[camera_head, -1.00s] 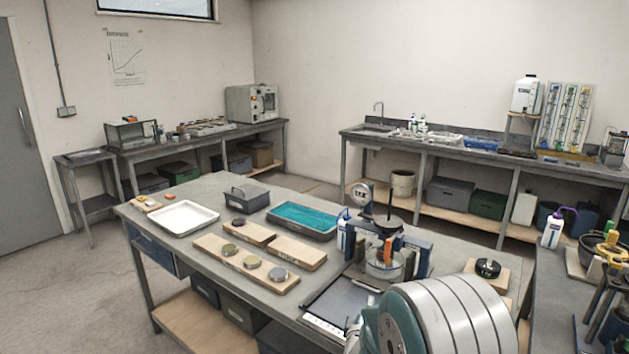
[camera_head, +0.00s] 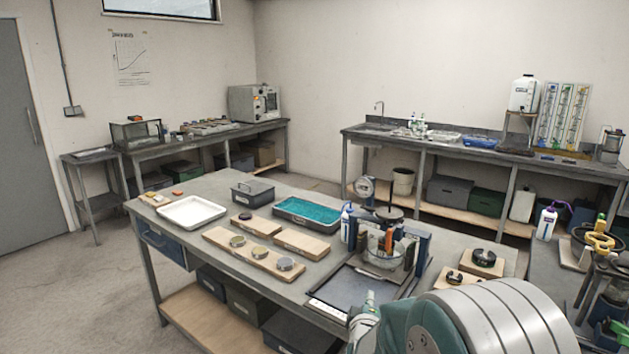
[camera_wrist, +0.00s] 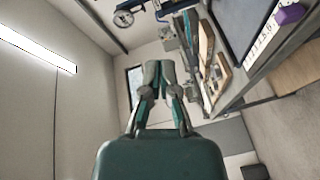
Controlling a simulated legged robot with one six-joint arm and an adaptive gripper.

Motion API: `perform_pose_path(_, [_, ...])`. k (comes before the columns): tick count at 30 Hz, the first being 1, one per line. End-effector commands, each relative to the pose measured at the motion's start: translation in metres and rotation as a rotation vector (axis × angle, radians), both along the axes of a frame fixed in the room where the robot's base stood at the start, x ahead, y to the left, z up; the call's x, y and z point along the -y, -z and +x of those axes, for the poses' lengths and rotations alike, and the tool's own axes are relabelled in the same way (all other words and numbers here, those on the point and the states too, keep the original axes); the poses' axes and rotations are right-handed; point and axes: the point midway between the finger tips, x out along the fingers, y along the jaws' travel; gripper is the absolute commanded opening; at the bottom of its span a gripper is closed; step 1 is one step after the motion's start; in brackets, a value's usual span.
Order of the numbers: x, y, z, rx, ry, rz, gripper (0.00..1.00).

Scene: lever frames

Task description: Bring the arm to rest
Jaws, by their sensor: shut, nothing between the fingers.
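My gripper (camera_wrist: 158,75) shows in the wrist view with its two fingers together and nothing between them. It points toward the far wall and window, in free air beside the work table. In the head view my white and teal arm fills the lower right, in front of the table's near edge. The gripper's fingers cannot be made out clearly there.
The grey table (camera_head: 225,210) holds a white tray (camera_head: 192,212), a teal-filled tray (camera_head: 307,213), wooden boards with discs (camera_head: 252,257) and a dark flat plate (camera_head: 355,290). A side bench with a purple-capped bottle (camera_head: 547,221) stands at right. Floor at left is clear.

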Motion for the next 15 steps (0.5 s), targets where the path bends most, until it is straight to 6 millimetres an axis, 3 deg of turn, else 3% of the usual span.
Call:
perform_pose_path(8, [-0.005, -0.032, -0.022, -0.091, -0.063, 0.258, 0.0])
perform_pose_path(15, [-0.009, -0.064, -0.075, -0.265, -0.078, 0.574, 0.0])
